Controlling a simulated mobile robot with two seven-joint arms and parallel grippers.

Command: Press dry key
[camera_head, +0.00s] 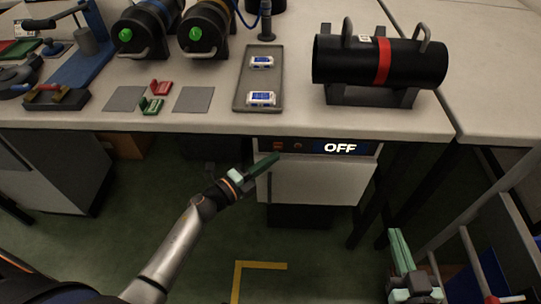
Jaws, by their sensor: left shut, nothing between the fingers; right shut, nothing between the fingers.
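The white unit (318,182) under the table edge has a dark panel with a lit display (340,148) reading OFF. Left of the display are small reddish marks or keys (278,146); their labels are too small to read, so I cannot tell which is the dry key. My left gripper (268,162) is shut and empty, its fingertips pointing up and right at the panel's left end, just below the keys in the picture. Whether it touches the panel I cannot tell. My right gripper (397,240) is shut and empty at the lower right, fingers pointing up, away from the panel.
On the table, a black cylinder with a red band (383,62) rests on a stand, beside a grey tray (241,93) with two white-blue items. Two black cylinders with green knobs (196,34) stand further back. A metal-railed cart (470,250) is close to my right gripper.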

